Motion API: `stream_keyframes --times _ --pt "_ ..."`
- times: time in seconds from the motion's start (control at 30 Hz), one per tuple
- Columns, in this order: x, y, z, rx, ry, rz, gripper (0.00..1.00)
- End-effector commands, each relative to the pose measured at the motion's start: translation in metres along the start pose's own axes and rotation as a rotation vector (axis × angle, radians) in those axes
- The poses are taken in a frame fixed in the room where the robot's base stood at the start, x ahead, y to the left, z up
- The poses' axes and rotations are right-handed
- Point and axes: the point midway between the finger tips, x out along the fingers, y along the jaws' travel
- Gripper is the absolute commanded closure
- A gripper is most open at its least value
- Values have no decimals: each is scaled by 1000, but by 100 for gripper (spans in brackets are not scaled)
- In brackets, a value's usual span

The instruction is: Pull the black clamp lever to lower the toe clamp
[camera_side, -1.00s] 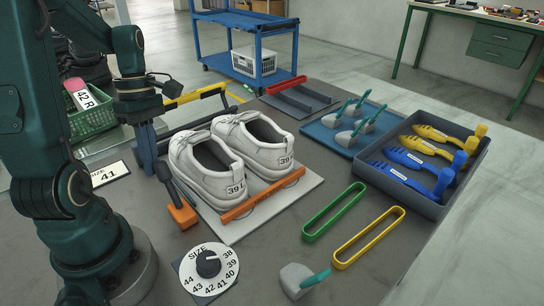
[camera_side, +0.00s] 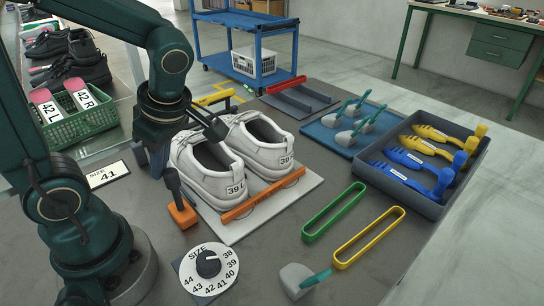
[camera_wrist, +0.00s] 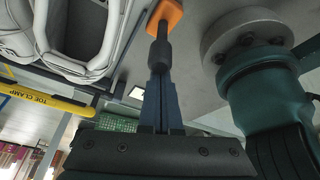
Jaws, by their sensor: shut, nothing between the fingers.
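The black clamp lever (camera_side: 173,184) stands in an orange base (camera_side: 183,215) left of the white shoes. In the wrist view its dark knob (camera_wrist: 160,51) lies at the fingertips, in front of the orange base (camera_wrist: 166,14). My gripper (camera_wrist: 160,78) is shut with nothing between its fingers. Its tips are at or against the knob; I cannot tell whether they touch. In the side view the fingers are mostly hidden behind the wrist and lever. The yellow toe clamp bar (camera_side: 213,98) is behind the shoes, partly hidden by my arm; its label shows in the wrist view (camera_wrist: 45,100).
The white shoes (camera_side: 262,147) stand on a pale plate, close to my wrist's right side. A size dial (camera_side: 209,268) is in front of the lever. Green (camera_side: 333,212) and yellow (camera_side: 368,238) bands lie to the right. A green basket (camera_side: 85,122) is behind on the left.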

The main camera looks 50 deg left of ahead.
Motion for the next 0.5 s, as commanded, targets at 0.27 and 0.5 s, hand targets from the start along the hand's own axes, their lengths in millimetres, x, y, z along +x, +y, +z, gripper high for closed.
stream_keyframes --times 0.27,0.5 --pt "-8 -11 20 1 21 10 100" --pt "-12 -22 42 0 21 8 100"
